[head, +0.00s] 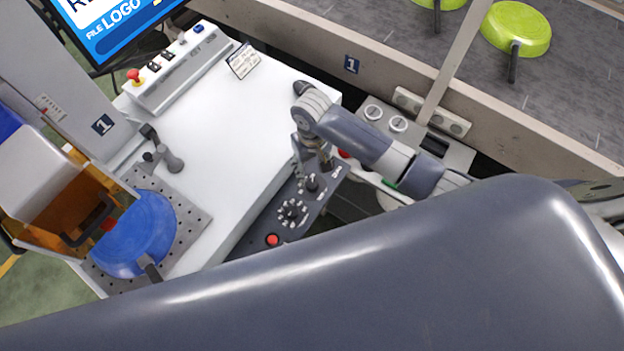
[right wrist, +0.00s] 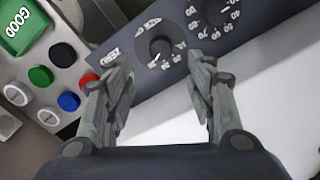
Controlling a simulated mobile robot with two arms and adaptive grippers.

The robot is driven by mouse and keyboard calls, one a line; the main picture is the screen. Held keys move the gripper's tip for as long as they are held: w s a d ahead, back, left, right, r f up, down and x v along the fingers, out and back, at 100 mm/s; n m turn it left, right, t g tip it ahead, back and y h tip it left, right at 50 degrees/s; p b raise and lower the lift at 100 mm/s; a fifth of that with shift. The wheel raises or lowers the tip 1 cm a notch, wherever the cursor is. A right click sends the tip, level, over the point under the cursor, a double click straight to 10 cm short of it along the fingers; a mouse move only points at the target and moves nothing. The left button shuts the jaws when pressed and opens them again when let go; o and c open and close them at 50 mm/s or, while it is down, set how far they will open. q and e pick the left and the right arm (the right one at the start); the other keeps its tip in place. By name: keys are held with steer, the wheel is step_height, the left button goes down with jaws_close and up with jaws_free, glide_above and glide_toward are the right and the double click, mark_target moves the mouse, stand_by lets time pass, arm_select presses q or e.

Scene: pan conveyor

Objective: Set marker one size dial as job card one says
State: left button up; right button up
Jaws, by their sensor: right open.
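The marker's sloped control panel (head: 262,225) runs along the white table's right edge and carries dark dials. My right gripper (head: 303,160) is over the panel's upper end, and hides part of it. In the right wrist view its two fingers (right wrist: 163,78) are apart with nothing between them. A numbered dial (right wrist: 160,50) lies just beyond the fingertips, between them, apart from both. A second numbered dial (right wrist: 217,12) is farther up and right. A small card (head: 243,60) lies on the table; its writing is too small to read. My left gripper is out of view.
A blue pan (head: 138,235) sits on the perforated plate (head: 193,219) at left. A red button (head: 272,240) is at the panel's near end. Coloured buttons and a green GOOD block (right wrist: 21,27) are beside the panel. Green pans (head: 516,28) lie on the conveyor.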

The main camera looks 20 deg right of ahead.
mark_target(312, 183)
step_height(312, 183, down, 9)
steer(key=shift+f, duration=0.2)
stand_by(0.3)
steer(key=c, duration=1.1)
